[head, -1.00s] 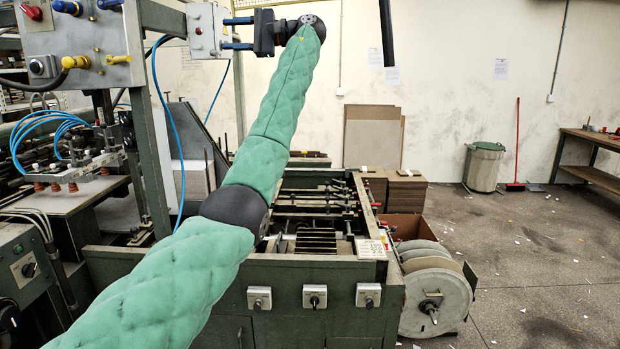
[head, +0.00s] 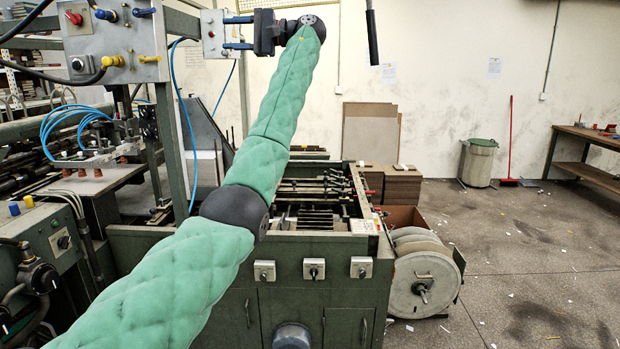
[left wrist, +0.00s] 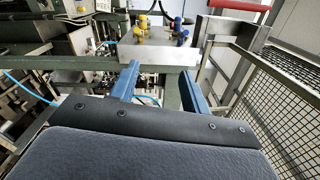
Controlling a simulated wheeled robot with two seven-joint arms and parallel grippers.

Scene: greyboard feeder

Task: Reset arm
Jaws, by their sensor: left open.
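My left arm reaches up across the head view in green padding. My left gripper (head: 238,33) is at its end, with two blue fingers apart and pointing left. The fingers are beside a small grey control box (head: 213,34) on the machine frame; I cannot tell whether they touch it. In the left wrist view the left gripper (left wrist: 160,85) shows its two blue fingers spread, with nothing held between them. A grey box with yellow and blue knobs (left wrist: 158,50) lies beyond the fingertips. My right gripper is not in view.
The green feeder machine (head: 330,215) stands in front, with a pale reel (head: 422,285) at its right side. A larger control panel (head: 115,40) is at upper left. A bin (head: 478,163), red broom (head: 510,140) and bench (head: 590,135) stand along the wall. The right floor is open.

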